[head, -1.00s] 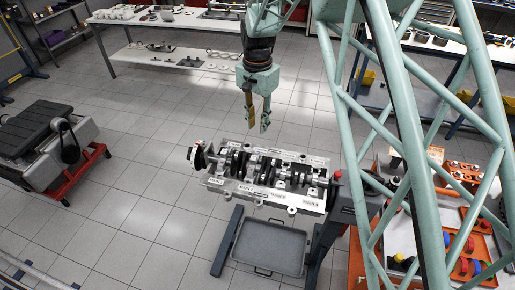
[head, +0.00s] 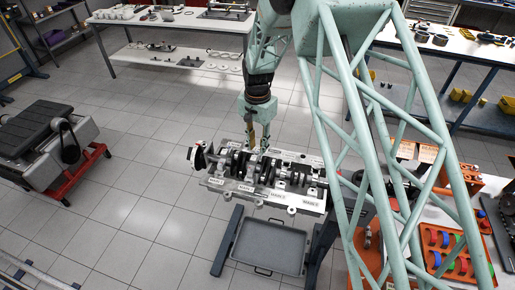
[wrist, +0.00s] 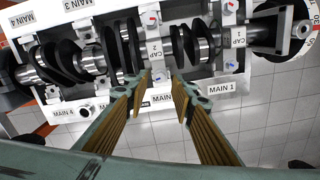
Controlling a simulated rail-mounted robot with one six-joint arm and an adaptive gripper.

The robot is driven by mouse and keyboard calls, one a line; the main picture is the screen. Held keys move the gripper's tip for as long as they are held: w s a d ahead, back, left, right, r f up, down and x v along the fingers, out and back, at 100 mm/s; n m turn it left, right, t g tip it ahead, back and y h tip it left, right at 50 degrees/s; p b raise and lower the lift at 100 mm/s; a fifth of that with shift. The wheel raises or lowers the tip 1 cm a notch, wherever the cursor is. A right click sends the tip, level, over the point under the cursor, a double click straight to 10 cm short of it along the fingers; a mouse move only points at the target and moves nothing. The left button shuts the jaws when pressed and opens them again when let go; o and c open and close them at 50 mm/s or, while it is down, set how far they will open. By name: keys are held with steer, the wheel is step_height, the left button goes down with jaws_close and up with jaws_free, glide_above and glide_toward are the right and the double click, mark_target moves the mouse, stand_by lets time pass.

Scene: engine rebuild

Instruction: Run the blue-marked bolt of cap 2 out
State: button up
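The engine block (head: 300,202) lies on a stand with the crankshaft (wrist: 185,45) in it. Cap 2 (wrist: 154,49) is a white cap across the crankshaft, labelled CAP 2. Its blue-marked bolt (wrist: 159,76) shows at its lower end in the wrist view, and a red-marked bolt (wrist: 151,19) shows at its upper end. My gripper (wrist: 162,80) is open, its two fingers apart on either side of the blue-marked end. I cannot tell whether a finger touches anything. In the head view my gripper (head: 258,142) points down at the block's far side.
Cap 1 (wrist: 238,38) stands to the right of cap 2 in the wrist view, with its own marked bolts. Crank webs stand close on both sides. A grey tray (head: 268,248) lies below the block. An orange tray (head: 435,266) with coloured parts is at the right.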

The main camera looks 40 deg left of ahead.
steer(key=shift+f, duration=0.75)
jaws_close()
